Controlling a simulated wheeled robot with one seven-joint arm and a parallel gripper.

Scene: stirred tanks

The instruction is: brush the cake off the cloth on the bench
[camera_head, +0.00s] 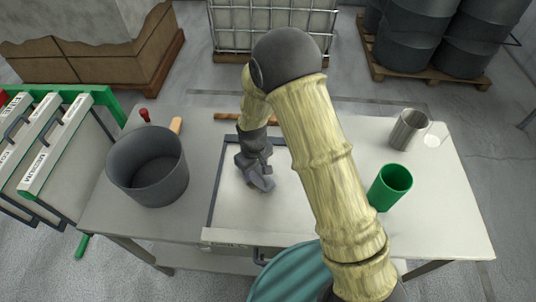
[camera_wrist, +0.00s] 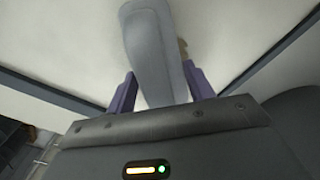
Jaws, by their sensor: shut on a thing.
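The pale cloth (camera_head: 285,218) lies flat on the bench (camera_head: 440,225), inside a dark-edged frame. It fills most of the wrist view (camera_wrist: 245,35). My gripper (camera_head: 258,172) is low over the left part of the cloth. In the wrist view its purple fingers (camera_wrist: 160,90) are shut on a grey, long, round-ended tool (camera_wrist: 150,45). The tool's far end is close to the cloth; I cannot tell whether it touches. A small tan-brown bit (camera_wrist: 183,47) shows beside the tool, partly hidden. I cannot make out any cake clearly in the head view, where my arm covers part of the cloth.
A dark grey pot (camera_head: 148,168) stands left of the cloth. A green cup (camera_head: 390,187), a metal beaker (camera_head: 408,130) and a clear-white small vessel (camera_head: 434,134) stand right. A red-topped item (camera_head: 145,115) and tan block (camera_head: 176,125) lie behind the pot. Filter plates (camera_head: 50,150) stand far left.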

